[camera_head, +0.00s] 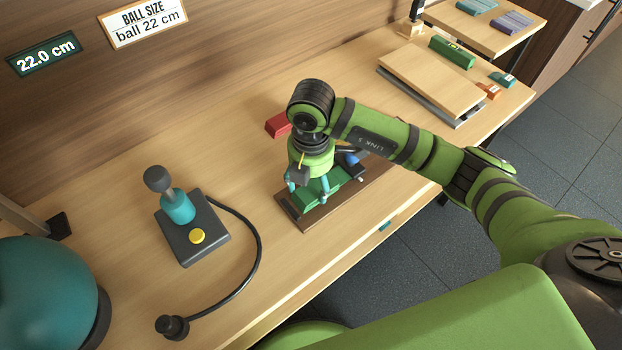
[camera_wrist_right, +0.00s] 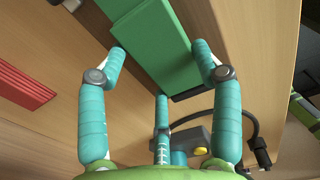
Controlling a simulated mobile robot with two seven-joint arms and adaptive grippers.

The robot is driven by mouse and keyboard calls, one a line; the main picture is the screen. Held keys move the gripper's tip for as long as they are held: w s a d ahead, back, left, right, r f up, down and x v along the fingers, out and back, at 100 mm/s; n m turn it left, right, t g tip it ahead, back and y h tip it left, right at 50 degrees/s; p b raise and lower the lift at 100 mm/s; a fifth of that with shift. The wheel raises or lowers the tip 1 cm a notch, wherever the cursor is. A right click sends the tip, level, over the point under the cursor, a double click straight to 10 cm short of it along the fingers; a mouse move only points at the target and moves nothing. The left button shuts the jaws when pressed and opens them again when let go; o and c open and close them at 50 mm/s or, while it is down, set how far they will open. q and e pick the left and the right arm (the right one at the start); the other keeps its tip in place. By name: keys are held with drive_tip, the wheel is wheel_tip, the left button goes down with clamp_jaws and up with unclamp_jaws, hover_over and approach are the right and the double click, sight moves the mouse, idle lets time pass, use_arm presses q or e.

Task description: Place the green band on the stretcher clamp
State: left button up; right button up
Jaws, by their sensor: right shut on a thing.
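The green band (camera_head: 325,190) is a flat green piece over a brown wooden base (camera_head: 303,219) near the table's front edge. My right gripper (camera_head: 310,192) is above it, fingers pointing down and shut on the band. In the right wrist view the band (camera_wrist_right: 150,35) runs between the teal fingertips (camera_wrist_right: 165,55). A blue part (camera_head: 350,159) shows at the base's far end. My arm and the band hide most of the base, so I cannot make out the clamp or whether the band touches it. My left gripper is not in view.
A red piece (camera_head: 277,125) lies behind my gripper. A pump with a yellow button (camera_head: 197,237) and a black hose (camera_head: 258,255) stands left, beside a teal ball (camera_head: 45,290). A wooden board (camera_head: 430,80) and small coloured pieces lie at the right. Signs read 22 cm.

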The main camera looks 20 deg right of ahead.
sight(311, 186)
drive_tip(key=o, duration=1.1)
wheel_tip(311, 186, up, 12)
drive_tip(key=shift+r+p, duration=0.15)
drive_tip(key=shift+p, duration=0.15)
